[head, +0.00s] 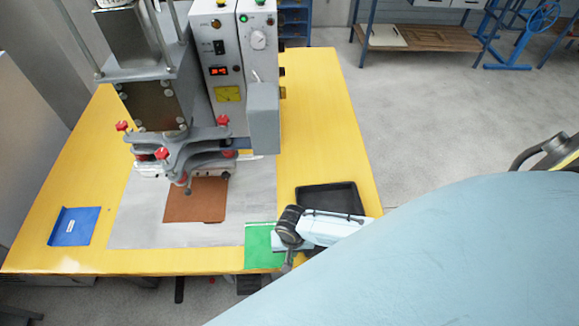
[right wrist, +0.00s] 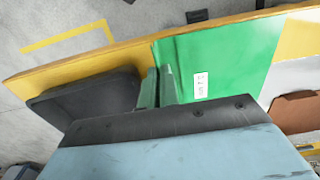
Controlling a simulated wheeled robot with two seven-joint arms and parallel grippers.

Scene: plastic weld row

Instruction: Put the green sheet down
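The green sheet (head: 258,246) is at the front edge of the yellow table, right of the grey mat. In the right wrist view the green sheet (right wrist: 225,60) shows flat with a white label. My right gripper (head: 284,254) is at the sheet's right side. In the right wrist view its two fingers (right wrist: 159,88) are close together with the sheet's edge between them. The sheet is level with or just above the table; I cannot tell if it rests fully. Part of it is hidden by the gripper. My left gripper is not in view.
A black tray (head: 330,197) stands right beside my right gripper. A brown sheet (head: 196,200) lies on the grey mat (head: 130,225) under the welding press (head: 165,100). A blue sheet (head: 74,227) lies at the table's left. The yellow table (head: 325,120) is bare behind the tray.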

